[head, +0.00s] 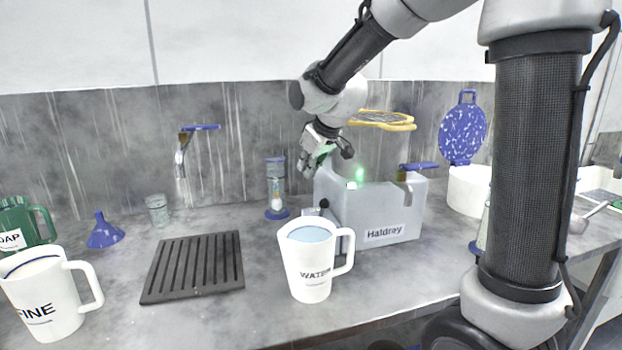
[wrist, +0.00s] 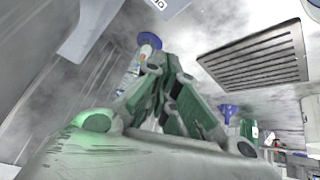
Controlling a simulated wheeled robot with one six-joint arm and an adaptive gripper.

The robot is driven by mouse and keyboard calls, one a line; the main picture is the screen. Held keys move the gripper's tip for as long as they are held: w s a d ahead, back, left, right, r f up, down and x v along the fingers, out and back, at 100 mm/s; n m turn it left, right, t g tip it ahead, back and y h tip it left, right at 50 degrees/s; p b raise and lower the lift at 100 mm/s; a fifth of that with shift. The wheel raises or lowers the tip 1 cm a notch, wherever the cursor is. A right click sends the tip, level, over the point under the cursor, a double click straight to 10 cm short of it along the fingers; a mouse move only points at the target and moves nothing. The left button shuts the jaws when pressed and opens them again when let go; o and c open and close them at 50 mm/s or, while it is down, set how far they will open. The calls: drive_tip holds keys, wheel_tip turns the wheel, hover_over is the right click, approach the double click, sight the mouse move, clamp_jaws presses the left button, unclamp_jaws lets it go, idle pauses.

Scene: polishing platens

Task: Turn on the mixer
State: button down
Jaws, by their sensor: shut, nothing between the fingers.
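A light grey box labelled "Haldrey" (head: 385,215) stands on the bench right of centre, and I take it to be the mixer. A green light (head: 360,175) glows at its top. A small black-knobbed lever (head: 324,203) shows at its left front, partly behind the water mug. My gripper (head: 304,168) hangs at the upper left of the box, pointing down and left, its fingers closed and empty. In the wrist view the green-padded fingers (wrist: 163,62) come together, with green light on the gripper body. Whether the gripper touches the box cannot be told.
A white WATER mug (head: 306,270) stands before the box. A dark slatted grate (head: 195,266) lies to its left. A blue-capped sand timer (head: 277,190) stands behind, near my gripper. A FINE mug (head: 48,300) and blue funnel (head: 104,232) are at left.

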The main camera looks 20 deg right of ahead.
drive_tip(key=s+d, duration=0.1)
drive_tip(key=s, duration=0.9)
drive_tip(key=shift+d+r, duration=0.2)
drive_tip(key=shift+r, duration=0.25)
